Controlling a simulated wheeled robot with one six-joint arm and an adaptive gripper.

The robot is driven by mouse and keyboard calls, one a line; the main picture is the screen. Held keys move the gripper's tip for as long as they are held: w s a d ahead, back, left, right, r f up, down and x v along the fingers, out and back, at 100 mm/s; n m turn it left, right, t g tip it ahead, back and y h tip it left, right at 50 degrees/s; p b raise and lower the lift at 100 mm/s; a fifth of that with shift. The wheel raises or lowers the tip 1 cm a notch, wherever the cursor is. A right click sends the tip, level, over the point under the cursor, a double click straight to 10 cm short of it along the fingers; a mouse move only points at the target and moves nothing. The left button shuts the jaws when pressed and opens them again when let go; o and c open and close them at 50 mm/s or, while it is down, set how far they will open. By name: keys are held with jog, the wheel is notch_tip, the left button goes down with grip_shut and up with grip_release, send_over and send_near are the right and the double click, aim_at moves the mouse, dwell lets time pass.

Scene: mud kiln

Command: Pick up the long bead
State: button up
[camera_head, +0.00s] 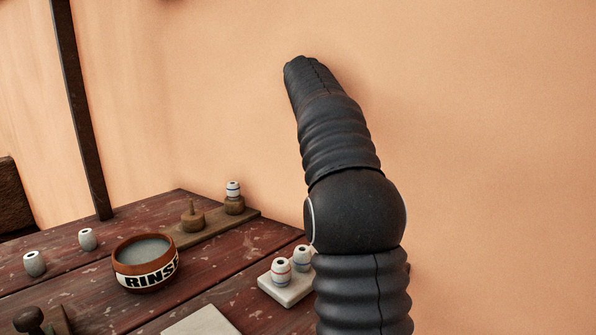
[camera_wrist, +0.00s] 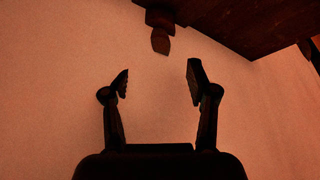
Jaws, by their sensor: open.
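Several small pale barrel-shaped beads show in the head view; I cannot tell for sure which is the long one. Two plain grey beads, a left bead (camera_head: 34,263) and another bead (camera_head: 87,239), stand on the red-brown table at the left. A left striped bead (camera_head: 281,271) and a right striped bead (camera_head: 302,258) stand on a white tile (camera_head: 287,293). A blue-banded bead (camera_head: 233,189) sits on a wooden peg stand at the back. My gripper (camera_wrist: 158,82) is open and empty in the wrist view, facing the wall, with no bead in that view.
A RINSE bowl (camera_head: 146,264) of grey liquid stands on the table (camera_head: 235,238). A wooden rack (camera_head: 216,222) with an empty-looking peg (camera_head: 193,215) lies behind it. A pale slab (camera_head: 202,322) and a dark knobbed tool (camera_head: 30,320) are in front. A dark post (camera_head: 82,110) rises behind.

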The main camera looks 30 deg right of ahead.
aim_at(298, 163)
jog(key=b+x, duration=0.1)
jog(key=x, duration=0.4)
jog(key=shift+s+f, duration=0.15)
jog(key=c, duration=0.9)
